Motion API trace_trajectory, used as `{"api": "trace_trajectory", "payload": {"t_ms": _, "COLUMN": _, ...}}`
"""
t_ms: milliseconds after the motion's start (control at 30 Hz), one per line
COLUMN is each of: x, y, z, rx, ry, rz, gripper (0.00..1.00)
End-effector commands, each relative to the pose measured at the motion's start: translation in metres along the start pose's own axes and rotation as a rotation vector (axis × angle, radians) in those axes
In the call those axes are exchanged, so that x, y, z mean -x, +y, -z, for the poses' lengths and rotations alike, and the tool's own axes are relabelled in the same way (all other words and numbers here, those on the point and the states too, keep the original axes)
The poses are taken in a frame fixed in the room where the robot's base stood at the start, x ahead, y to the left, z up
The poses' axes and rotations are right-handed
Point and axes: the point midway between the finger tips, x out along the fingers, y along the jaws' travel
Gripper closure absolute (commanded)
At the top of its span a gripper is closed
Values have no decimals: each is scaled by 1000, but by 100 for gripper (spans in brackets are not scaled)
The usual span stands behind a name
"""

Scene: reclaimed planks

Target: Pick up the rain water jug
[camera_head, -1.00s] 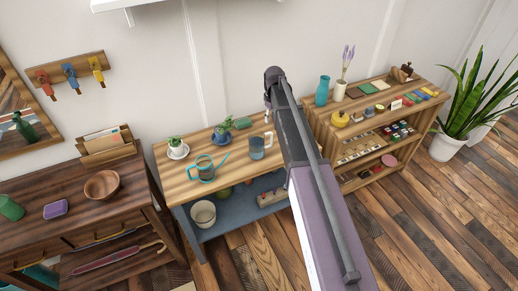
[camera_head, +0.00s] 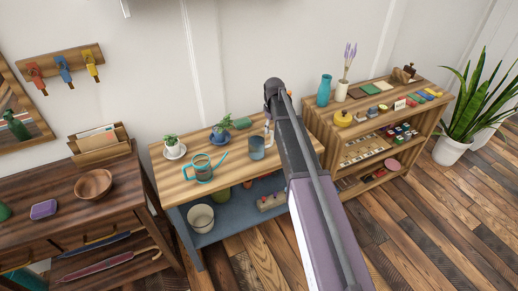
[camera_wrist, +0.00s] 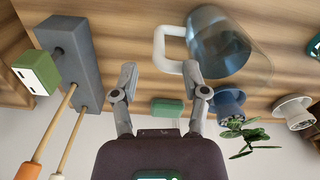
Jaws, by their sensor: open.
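The rain water jug is a clear jug (camera_head: 257,148) with bluish water in it and a pale handle. It stands on the plank-topped table (camera_head: 180,190), just left of my arm, in the head view. In the wrist view the jug (camera_wrist: 222,48) is at the top right, with its white handle (camera_wrist: 160,48) pointing left. My gripper (camera_wrist: 160,72) is open and empty there. Its two fingertips appear on either side of the lower part of the handle; I cannot tell whether they touch it.
A teal-trimmed watering can (camera_head: 202,170) stands left of the jug, with potted plants (camera_head: 172,146) behind. In the wrist view a grey block (camera_wrist: 72,62) with wooden-handled pieces is left of my gripper. A shelf (camera_head: 345,128) stands at the right.

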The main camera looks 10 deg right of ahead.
Motion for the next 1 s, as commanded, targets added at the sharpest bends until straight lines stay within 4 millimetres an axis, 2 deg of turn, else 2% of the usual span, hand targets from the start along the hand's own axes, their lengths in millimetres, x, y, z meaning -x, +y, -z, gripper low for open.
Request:
{"api": "trace_trajectory", "payload": {"t_ms": 467, "x": -2, "y": 0, "z": 0, "rx": 0, "ry": 0, "rz": 0, "gripper": 42}}
{"api": "trace_trajectory", "payload": {"t_ms": 1000, "x": -39, "y": 2, "z": 0, "rx": 0, "ry": 0, "rz": 0, "gripper": 42}}
